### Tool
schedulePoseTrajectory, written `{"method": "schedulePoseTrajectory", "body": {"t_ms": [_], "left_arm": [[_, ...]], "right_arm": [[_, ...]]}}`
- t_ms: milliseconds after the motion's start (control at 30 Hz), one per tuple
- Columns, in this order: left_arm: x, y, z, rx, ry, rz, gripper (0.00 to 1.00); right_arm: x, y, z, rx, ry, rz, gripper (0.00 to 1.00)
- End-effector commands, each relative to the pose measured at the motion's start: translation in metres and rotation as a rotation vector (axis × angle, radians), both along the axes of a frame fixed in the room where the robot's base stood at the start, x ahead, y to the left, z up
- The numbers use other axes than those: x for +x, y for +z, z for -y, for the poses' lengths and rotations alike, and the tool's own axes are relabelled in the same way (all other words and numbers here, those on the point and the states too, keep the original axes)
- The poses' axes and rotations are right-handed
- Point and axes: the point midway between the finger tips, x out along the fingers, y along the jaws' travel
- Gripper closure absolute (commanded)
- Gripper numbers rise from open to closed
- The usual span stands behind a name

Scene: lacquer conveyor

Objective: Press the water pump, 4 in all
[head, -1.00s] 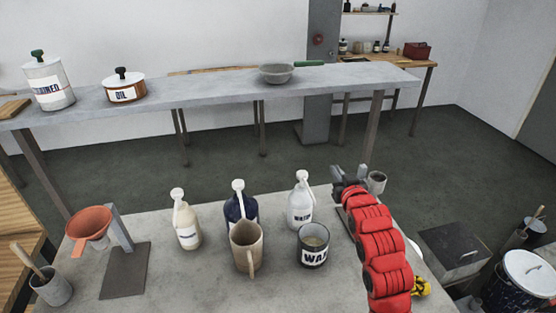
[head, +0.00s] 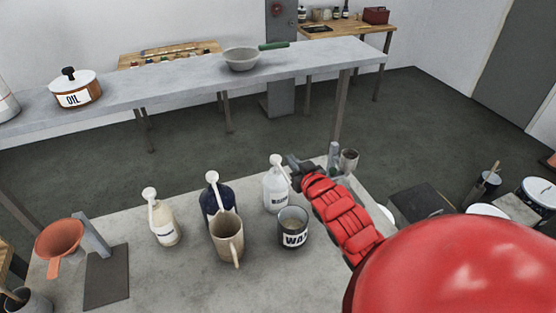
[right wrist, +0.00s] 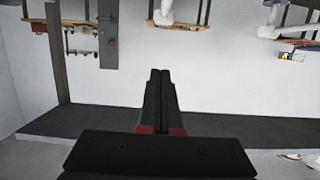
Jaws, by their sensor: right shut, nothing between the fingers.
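The water pump is a white bottle (head: 277,190) with a white pump head and a dark label, standing on the near grey table. My right gripper (head: 291,162) is shut and empty, just right of the pump head at about its height. I cannot tell whether they touch. The shut fingers show in the right wrist view (right wrist: 160,78), where the water pump cannot be surely made out. My left gripper is not in view.
Left of the water pump stand a dark blue pump bottle (head: 218,200), a cream pump bottle (head: 163,222) and a beige jug (head: 226,236). A wax pot (head: 293,228) stands close in front. An orange funnel (head: 60,238) is at left. A small grey cup (head: 348,161) is behind my right arm.

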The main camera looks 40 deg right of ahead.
Motion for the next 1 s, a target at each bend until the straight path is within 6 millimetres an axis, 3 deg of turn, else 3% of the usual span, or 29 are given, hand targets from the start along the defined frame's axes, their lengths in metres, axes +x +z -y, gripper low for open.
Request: {"method": "schedulePoseTrajectory", "body": {"t_ms": [33,367,500,800,1000], "left_arm": [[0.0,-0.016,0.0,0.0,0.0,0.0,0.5],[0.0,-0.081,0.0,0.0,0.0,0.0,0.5],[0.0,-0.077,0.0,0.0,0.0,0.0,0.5],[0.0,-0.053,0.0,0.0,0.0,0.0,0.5],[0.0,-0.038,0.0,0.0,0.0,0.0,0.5]], "right_arm": [[0.003,-0.007,0.001,-0.001,0.0,0.006,1.0],[0.02,-0.013,0.003,-0.005,0.006,0.009,1.0],[0.048,-0.012,0.008,-0.001,0.007,0.003,1.0],[0.093,-0.022,0.02,0.0,0.004,-0.002,1.0],[0.09,-0.052,0.02,0.002,0.004,-0.003,1.0]]}}
